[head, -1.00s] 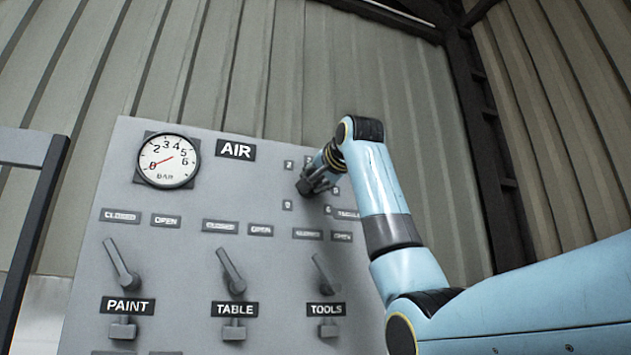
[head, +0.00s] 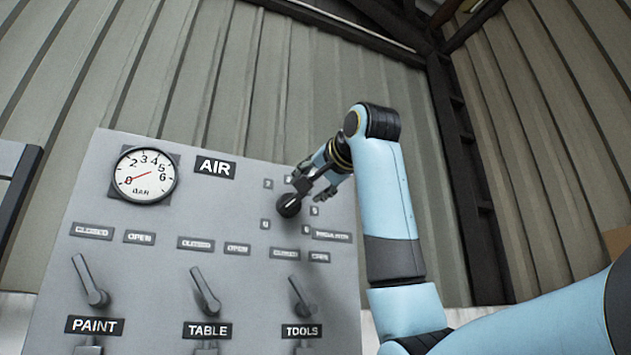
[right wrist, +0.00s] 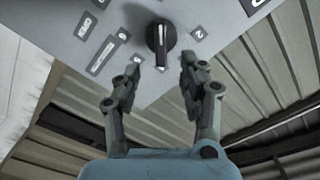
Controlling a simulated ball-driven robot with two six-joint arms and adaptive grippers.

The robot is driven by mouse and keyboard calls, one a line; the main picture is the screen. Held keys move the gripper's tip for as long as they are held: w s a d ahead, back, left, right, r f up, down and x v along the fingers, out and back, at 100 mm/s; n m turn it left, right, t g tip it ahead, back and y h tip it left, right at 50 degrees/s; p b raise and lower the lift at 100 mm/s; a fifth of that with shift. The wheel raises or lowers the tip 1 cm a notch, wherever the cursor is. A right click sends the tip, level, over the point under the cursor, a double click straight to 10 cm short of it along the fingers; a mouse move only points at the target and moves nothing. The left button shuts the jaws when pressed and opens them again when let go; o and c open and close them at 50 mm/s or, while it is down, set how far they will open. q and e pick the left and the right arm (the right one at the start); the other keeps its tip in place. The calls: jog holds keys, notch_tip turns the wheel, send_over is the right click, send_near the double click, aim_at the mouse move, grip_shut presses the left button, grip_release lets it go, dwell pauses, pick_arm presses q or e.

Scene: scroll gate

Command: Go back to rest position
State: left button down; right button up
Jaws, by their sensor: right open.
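My right gripper (head: 312,187) is open and empty in front of the grey air panel (head: 225,215) in the head view. A round black regulator knob (head: 289,205) sits on the panel just left of and below its fingers. In the right wrist view the two fingers (right wrist: 160,82) are spread, and the knob (right wrist: 160,40) with its white pointer line lies beyond their tips, apart from them. My right arm reaches in from the lower right of the head view. My left gripper is not in view.
The panel carries a gauge (head: 146,174) with its red needle near 0. Levers for PAINT (head: 90,281), TABLE (head: 206,290) and TOOLS (head: 302,297) stand below. A corrugated wall (head: 300,90) is behind. A dark frame (head: 20,215) stands at the left edge.

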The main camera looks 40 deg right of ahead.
jog(key=shift+v, duration=1)
